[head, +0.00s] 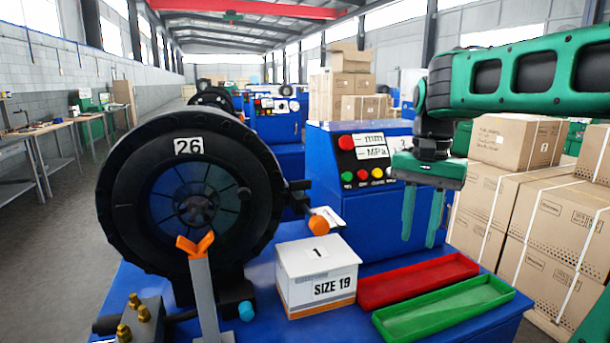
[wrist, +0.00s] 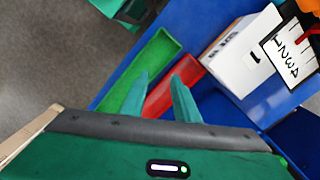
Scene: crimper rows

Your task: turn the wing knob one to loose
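A second orange knob (head: 318,225) sticks out at the crimper's right side. My gripper (head: 420,240) is open and empty, pointing down above the blue machine's right part, well right of both orange knobs.
A white SIZE 19 box (head: 316,278), a red tray (head: 418,281) and a green tray (head: 443,308) sit on the blue bench. A blue panel with coloured buttons (head: 362,176) stands behind. The wrist view shows a numbered card (wrist: 292,47). Cartons (head: 550,235) are stacked right.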

